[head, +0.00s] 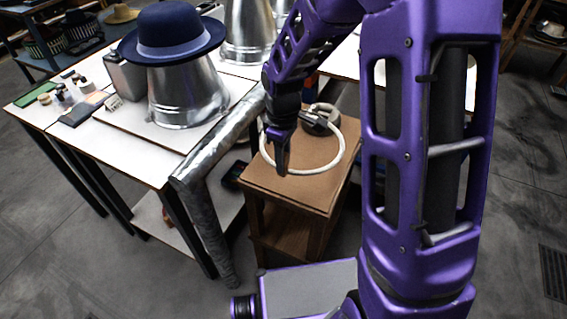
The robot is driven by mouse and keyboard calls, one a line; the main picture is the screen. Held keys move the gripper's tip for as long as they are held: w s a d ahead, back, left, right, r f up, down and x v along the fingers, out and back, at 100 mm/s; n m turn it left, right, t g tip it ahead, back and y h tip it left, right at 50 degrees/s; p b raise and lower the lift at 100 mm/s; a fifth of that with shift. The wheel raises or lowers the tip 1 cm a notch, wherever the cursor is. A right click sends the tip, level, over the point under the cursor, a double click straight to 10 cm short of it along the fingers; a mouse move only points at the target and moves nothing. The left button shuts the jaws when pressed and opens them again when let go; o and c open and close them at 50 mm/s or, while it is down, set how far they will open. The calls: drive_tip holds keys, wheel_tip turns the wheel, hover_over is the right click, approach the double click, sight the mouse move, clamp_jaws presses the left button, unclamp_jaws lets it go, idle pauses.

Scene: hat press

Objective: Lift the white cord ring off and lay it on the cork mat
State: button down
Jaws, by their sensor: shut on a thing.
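The white cord ring (343,150) shows as a pale loop over the brown top of a small wooden stand. My gripper (282,168) points down at the ring's near left edge and is shut on the cord there. Part of the loop is hidden behind my gripper. I cannot tell whether the rest of the ring touches the surface or hangs just above it. The brown, cork-like top (290,194) looks like the cork mat, but its border with the stand is unclear. A dark object (318,120) sits at the ring's far side; whether the cord passes around it is unclear.
A white worktable at left holds a blue hat (172,32) on a metal hat form (186,95), with small bottles, boxes and a green mat (37,93). A silver wrapped tube (207,225) stands along the table's near corner. My purple arm covers the right side.

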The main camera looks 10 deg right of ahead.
drive_tip(key=shift+f+b, duration=2.2)
drive_tip(key=shift+f, duration=0.5)
drive_tip(key=shift+f+b, duration=0.45)
drive_tip(key=shift+f, duration=0.7)
drive_tip(key=c, duration=0.6)
unclamp_jaws()
drive_tip(key=shift+r+p, duration=3.2)
drive_tip(key=shift+r, duration=0.65)
